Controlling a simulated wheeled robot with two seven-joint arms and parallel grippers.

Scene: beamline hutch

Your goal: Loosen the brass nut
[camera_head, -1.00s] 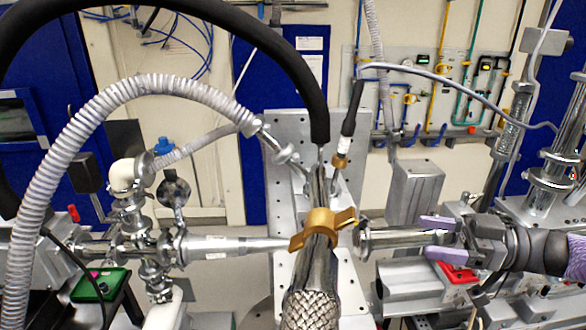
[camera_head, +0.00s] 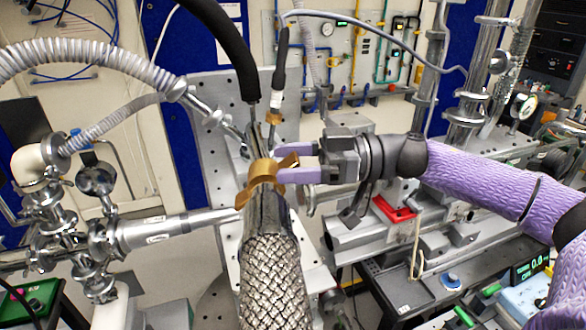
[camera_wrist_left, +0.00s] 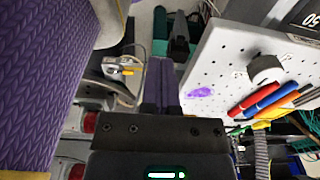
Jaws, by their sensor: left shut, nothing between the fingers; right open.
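The brass nut (camera_head: 262,173) is a winged collar around the steel pipe above the braided hose, near the middle of the head view. One wing points down-left and the other points right. My right gripper (camera_head: 282,164) reaches in from the right, open, with its purple fingers above and below the right wing. Whether either finger touches the wing cannot be told. My left gripper is out of the head view. In the left wrist view its purple fingers (camera_wrist_left: 160,82) are together with nothing between them, away from the nut.
A braided hose (camera_head: 272,285) runs below the nut, and a black hose (camera_head: 225,45) rises above it. A steel pipe assembly (camera_head: 100,235) stands at left. A perforated white board (camera_wrist_left: 240,60) with red and blue handled tools (camera_wrist_left: 262,97) is beside my left gripper.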

